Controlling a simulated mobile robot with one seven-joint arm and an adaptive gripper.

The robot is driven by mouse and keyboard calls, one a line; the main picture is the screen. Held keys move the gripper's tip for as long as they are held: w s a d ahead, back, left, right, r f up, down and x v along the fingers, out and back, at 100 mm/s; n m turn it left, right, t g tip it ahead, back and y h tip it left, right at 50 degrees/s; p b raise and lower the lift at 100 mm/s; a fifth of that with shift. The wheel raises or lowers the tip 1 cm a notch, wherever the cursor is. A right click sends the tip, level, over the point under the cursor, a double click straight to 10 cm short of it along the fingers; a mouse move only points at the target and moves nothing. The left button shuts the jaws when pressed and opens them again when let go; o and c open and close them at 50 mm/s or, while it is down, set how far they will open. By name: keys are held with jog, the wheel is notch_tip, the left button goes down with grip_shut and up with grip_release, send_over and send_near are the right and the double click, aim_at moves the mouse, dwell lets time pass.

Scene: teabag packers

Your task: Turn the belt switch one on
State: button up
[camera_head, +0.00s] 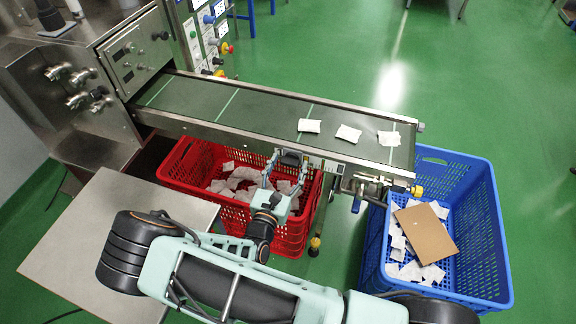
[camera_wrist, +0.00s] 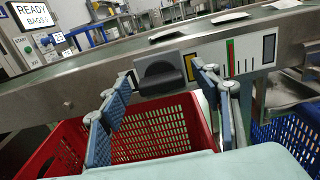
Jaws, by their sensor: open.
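The belt switch is a black rotary knob (camera_wrist: 160,75) on a pale panel on the side of the conveyor frame. Its grip bar lies roughly level, with a yellow patch to its right. My gripper (camera_wrist: 163,80) is open, with one finger to the left of the knob and one to the right in the wrist view. Contact with the knob cannot be told. In the head view my gripper (camera_head: 289,162) is at the near side of the conveyor belt (camera_head: 250,108), and the dark knob (camera_head: 291,157) shows between its fingers.
A red crate (camera_head: 170,172) with teabags stands below the belt, under my gripper. A blue crate (camera_head: 480,220) with teabags and a cardboard sheet (camera_head: 425,234) stands at the right. Several white packets (camera_head: 348,133) lie on the belt. A grey table (camera_head: 70,240) is at the left.

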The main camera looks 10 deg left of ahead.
jog(key=shift+c, duration=0.5)
jog(key=c, duration=1.1)
jog(key=shift+o, duration=0.2)
